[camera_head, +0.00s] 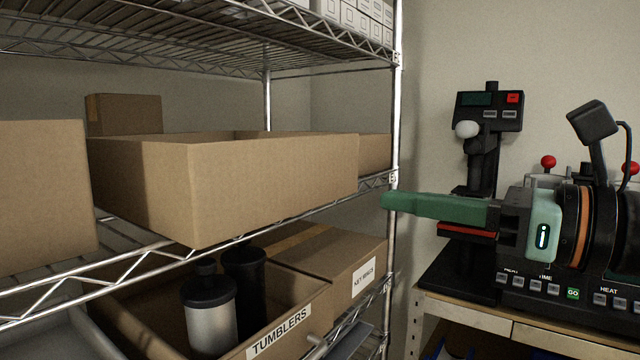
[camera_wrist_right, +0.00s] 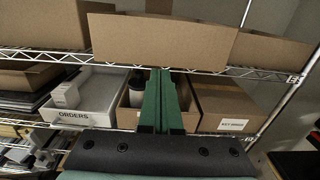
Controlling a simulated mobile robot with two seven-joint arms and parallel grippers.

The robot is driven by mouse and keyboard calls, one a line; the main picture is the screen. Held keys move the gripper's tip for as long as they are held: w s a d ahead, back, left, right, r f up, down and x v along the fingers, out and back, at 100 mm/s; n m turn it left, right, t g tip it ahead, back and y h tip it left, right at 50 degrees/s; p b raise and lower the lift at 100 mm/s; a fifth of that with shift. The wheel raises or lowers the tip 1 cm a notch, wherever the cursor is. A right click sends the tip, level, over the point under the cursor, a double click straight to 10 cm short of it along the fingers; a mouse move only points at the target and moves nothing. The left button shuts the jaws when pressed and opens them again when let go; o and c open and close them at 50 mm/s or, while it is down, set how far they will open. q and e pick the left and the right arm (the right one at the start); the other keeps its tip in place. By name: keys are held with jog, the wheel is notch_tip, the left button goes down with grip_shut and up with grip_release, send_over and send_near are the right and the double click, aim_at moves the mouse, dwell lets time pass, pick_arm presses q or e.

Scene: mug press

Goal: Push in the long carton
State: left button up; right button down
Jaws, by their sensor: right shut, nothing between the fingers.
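The long carton (camera_head: 270,180) is an open brown box on the middle wire shelf. Its near corner sticks out past the shelf's front edge. In the right wrist view its long front face (camera_wrist_right: 160,42) spans the top, beyond my fingers. My right gripper (camera_head: 384,200) comes in from the right in the head view, its green fingers shut together and empty. They point left, in front of the shelf's right post, with a gap to the carton. In the right wrist view the fingertips (camera_wrist_right: 160,72) show just below the carton's lower edge. My left gripper is in neither view.
Other cartons stand left (camera_head: 40,185) and behind (camera_head: 124,114). Below are a TUMBLERS box (camera_head: 290,335) with tumblers, a KEY RINGS box (camera_head: 365,272) and an ORDERS bin (camera_wrist_right: 85,115). The shelf post (camera_head: 395,120) rises at right. Presses (camera_head: 480,180) stand on the bench.

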aim_at(298, 186)
jog(key=p+x, duration=0.2)
jog(key=x, duration=0.8)
jog(key=shift+r, duration=0.15)
jog(key=shift+w+a+p, duration=0.2)
jog(key=shift+a+p, duration=0.15)
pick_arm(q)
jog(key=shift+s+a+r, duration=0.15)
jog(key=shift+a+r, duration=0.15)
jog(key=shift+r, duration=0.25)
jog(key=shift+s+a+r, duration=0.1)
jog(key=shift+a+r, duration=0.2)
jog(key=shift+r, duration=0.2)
pick_arm(e)
jog(key=shift+w, duration=0.1)
jog(key=shift+a, duration=0.2)
jog(key=b+x, duration=0.1)
jog(key=x, duration=0.5)
jog(key=shift+w+a, duration=0.2)
jog(key=shift+a, duration=0.05)
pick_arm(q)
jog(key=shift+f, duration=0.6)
pick_arm(e)
jog(key=shift+d+f, duration=0.1)
jog(key=shift+f, duration=0.15)
